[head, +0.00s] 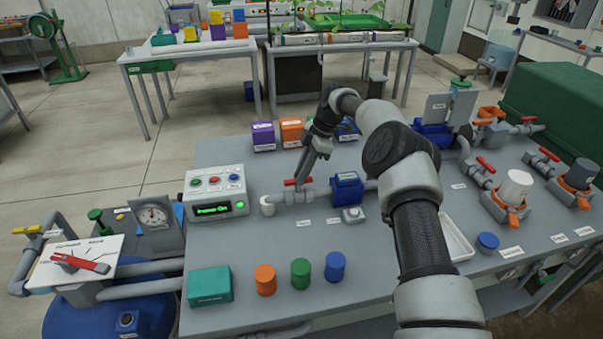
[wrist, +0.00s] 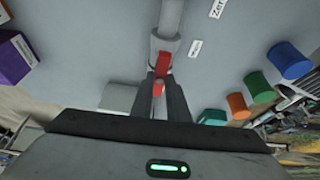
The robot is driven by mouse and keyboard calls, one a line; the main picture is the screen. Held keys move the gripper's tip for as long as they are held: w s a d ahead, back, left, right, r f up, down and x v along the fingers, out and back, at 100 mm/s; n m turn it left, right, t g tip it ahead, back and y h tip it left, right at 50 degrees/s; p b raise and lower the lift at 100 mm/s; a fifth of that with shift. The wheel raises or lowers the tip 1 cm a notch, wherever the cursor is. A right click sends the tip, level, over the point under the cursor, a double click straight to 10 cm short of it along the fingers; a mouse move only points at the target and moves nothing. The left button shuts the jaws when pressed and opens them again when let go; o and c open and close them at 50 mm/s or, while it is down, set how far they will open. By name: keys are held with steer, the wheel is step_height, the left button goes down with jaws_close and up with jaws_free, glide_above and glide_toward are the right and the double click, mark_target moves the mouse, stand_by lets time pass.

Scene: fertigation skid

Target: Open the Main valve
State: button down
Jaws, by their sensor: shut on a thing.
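The Main valve has a red lever handle (head: 291,182) on a grey pipe fitting (head: 295,195) at the middle of the grey bench. A small label reading "Main" (wrist: 196,48) lies beside it in the wrist view. My gripper (head: 302,178) reaches down from above and is shut on the red handle. In the wrist view my gripper (wrist: 161,82) has a dark finger on each side of the handle (wrist: 163,62). The handle appears to run roughly along the pipe (wrist: 168,22). The fingers hide part of it.
A control box (head: 215,192) with a green-lit display stands left of the valve, and a blue meter (head: 346,187) right of it. Orange (head: 265,280), green (head: 300,273) and blue (head: 335,266) cylinders stand in front. Purple (head: 263,137) and orange (head: 291,132) boxes stand behind.

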steer(key=c, duration=1.7)
jaws_free()
steer(key=shift+r, duration=0.1)
steer(key=p+v, duration=0.3)
steer(key=v, duration=0.8)
steer(key=shift+d+r, duration=0.15)
steer(key=shift+r, duration=0.2)
